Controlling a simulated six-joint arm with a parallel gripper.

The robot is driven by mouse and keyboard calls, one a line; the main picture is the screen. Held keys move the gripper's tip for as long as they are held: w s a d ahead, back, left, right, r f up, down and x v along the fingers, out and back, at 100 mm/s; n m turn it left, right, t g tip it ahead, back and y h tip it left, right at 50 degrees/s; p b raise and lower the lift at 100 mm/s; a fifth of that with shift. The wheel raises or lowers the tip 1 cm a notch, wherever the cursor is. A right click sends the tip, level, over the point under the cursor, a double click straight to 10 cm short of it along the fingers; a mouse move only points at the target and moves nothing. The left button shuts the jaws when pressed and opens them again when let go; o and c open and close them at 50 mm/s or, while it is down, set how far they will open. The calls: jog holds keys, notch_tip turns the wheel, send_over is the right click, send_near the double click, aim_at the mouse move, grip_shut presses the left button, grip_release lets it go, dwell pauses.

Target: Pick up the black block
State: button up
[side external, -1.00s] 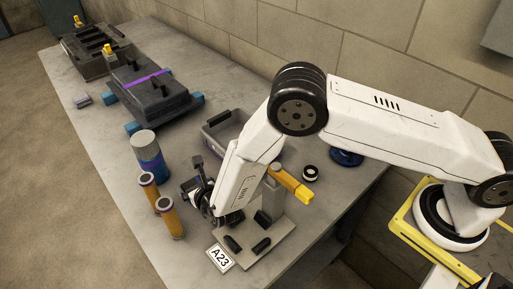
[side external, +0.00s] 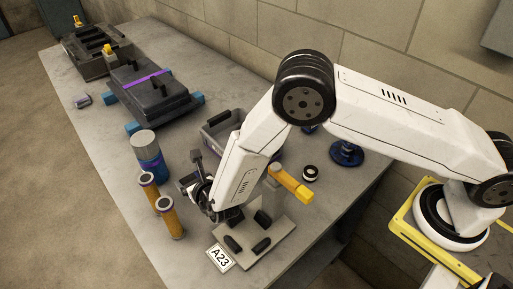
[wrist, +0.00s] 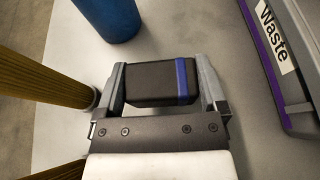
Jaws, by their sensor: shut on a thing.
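The black block (wrist: 150,84) with a blue stripe near its right end lies between the two fingers of my gripper (wrist: 160,76) in the wrist view. The fingers are shut on its left and right ends. In the side view, my gripper (side external: 193,181) is at the lower end of the white arm, right of the orange cylinders. The block cannot be made out clearly there. How far it is above the table cannot be told for sure.
Two orange cylinders (side external: 149,191) (side external: 170,218) and a blue can with a grey top (side external: 151,157) stand close on the left. A grey bin (side external: 218,130), labelled Waste in the wrist view (wrist: 278,70), is behind.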

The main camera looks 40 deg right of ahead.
aim_at(191, 178)
jog(key=shift+r, duration=4)
